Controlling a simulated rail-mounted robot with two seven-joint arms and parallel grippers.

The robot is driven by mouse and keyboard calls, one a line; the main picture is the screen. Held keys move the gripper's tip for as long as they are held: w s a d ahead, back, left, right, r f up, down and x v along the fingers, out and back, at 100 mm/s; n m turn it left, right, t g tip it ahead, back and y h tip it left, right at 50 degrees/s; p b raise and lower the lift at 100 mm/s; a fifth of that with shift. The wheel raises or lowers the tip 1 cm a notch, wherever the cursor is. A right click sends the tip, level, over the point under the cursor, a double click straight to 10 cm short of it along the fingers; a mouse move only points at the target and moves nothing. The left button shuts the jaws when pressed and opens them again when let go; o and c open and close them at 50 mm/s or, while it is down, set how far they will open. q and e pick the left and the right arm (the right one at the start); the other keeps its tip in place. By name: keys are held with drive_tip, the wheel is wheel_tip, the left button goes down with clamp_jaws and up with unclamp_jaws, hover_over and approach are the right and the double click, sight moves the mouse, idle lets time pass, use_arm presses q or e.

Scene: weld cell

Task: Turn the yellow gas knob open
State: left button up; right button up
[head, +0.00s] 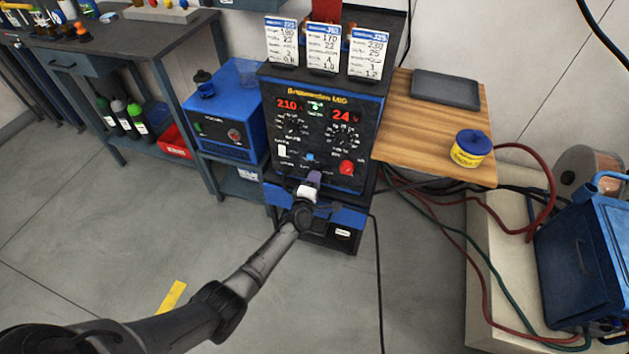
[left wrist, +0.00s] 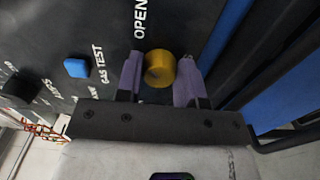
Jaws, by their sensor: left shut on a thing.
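The yellow gas knob (left wrist: 159,67) shows in the left wrist view on the dark panel of the welding machine (head: 318,125), just below the printed word OPEN. My left gripper (left wrist: 160,78) has its two purple fingers on either side of the knob and is shut on it. In the head view my left gripper (head: 313,181) reaches the lower front of the machine, and I cannot make out the knob there. My right gripper is in neither view.
A blue GAS TEST button (left wrist: 77,67) sits beside the knob. A red knob (head: 346,167) is higher on the panel. A blue unit (head: 226,112) stands to the left, and a wooden table (head: 420,130) with a yellow-blue tin (head: 470,150) to the right. Cables hang at the right.

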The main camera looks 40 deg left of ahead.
use_arm(q)
drive_tip(key=o, duration=0.9)
drive_tip(key=p+v, duration=0.5)
drive_tip(key=v, duration=0.9)
drive_tip(key=shift+p, duration=0.4)
drive_tip(key=shift+w, duration=0.15)
